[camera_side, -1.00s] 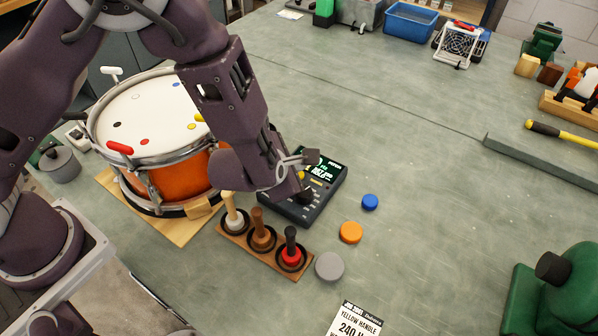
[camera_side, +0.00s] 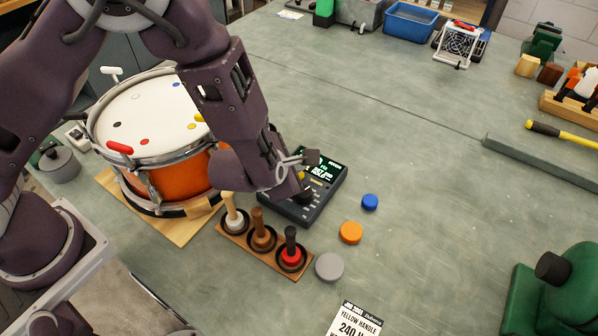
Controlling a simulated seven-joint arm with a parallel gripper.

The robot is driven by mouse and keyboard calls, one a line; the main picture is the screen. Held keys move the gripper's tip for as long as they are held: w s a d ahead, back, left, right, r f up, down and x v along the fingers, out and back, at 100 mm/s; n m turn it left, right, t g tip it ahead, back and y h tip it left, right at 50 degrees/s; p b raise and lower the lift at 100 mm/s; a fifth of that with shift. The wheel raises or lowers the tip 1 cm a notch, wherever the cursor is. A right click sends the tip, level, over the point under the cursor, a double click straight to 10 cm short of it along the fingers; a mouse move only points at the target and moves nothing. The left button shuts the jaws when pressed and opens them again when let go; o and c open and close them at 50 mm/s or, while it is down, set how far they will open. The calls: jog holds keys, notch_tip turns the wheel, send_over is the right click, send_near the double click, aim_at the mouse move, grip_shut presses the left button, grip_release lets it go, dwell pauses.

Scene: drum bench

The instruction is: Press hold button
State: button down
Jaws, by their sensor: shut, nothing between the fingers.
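A dark tuner box (camera_side: 328,188) with a lit green-and-white display (camera_side: 328,169) and small buttons lies on the bench right of the drum. A yellow mark shows on its face beside my gripper. My gripper (camera_side: 305,196) is shut and empty, pointing down at the left part of the box's face. Its tip is over the button area; I cannot tell whether it touches a button. My wrist hides the left part of the box, and which button is the hold button cannot be read.
A drum (camera_side: 160,125) on a wooden board stands left. A wooden rack (camera_side: 272,262) with three handled tools stands in front of the box. Blue (camera_side: 370,202), orange (camera_side: 351,232) and grey (camera_side: 329,266) discs lie right of it. A printed card (camera_side: 355,322) lies in front.

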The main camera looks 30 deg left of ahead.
jog(key=shift+f, duration=0.4)
dwell(0.3)
notch_tip(320, 180, up, 7)
dwell(0.8)
